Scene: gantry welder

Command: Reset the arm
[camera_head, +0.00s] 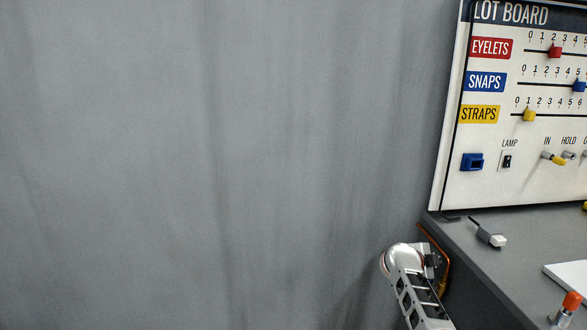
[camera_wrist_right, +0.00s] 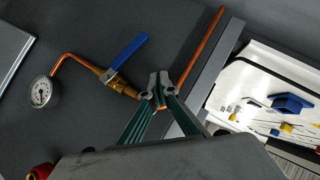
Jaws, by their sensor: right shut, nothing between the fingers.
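My right gripper (camera_wrist_right: 160,88) shows in the right wrist view with its green fingers together and nothing held between them. Its tips appear over a copper pipe (camera_wrist_right: 203,45) that runs past them near the edge of the dark bench; whether they touch it I cannot tell. A brass valve with a blue lever (camera_wrist_right: 129,50) lies just left of the tips, joined to a round gauge (camera_wrist_right: 41,92).
The lot board (camera_head: 488,145) with sliders and switches stands on the grey bench (camera_head: 460,235) at right. A grey and white plug-like part (camera_head: 490,235) lies before it. A grey curtain (camera_head: 200,150) fills the left.

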